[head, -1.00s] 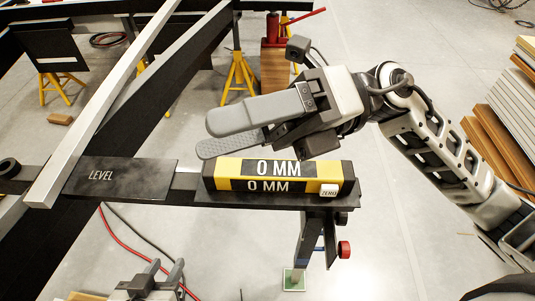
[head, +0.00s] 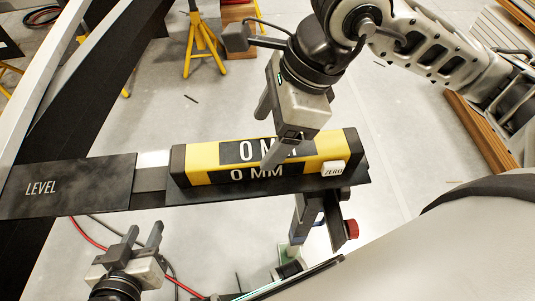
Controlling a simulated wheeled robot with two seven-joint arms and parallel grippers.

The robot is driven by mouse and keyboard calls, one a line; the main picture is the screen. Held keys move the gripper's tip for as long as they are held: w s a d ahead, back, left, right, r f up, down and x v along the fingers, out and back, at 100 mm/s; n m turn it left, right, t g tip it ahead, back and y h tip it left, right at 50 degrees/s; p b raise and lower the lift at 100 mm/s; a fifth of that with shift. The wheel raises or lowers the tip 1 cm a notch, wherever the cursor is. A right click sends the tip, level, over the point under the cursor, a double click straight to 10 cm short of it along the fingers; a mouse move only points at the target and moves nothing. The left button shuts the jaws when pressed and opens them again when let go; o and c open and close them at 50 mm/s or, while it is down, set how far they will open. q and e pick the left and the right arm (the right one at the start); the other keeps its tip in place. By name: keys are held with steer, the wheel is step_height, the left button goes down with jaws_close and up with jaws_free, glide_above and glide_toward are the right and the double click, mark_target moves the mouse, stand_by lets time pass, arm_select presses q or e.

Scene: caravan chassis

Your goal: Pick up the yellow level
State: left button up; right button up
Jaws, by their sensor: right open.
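The yellow level (head: 204,158) is a yellow and black bar with "0 MM" on two faces and a white ZERO button at its right end. It lies on the dark beam end marked LEVEL (head: 75,187). My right gripper (head: 264,141) is open and points down at the level's middle from above. One finger overlaps the "MM" lettering and the other is toward the far side. I cannot tell whether they touch it. My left gripper (head: 145,231) is open and empty, below and left of the level.
Dark chassis beams (head: 100,85) cross the left side. A yellow stand (head: 203,48) is at the back. A bracket with a red knob (head: 351,229) hangs under the beam's right end. Stacked boards (head: 481,135) stand at the right.

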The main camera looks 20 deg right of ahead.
mark_target(257, 149)
steer(key=shift+x, duration=3.2)
steer(key=shift+s, duration=0.1)
steer(key=shift+c, duration=0.3)
steer(key=c, duration=1.3)
steer(key=shift+r, duration=0.15)
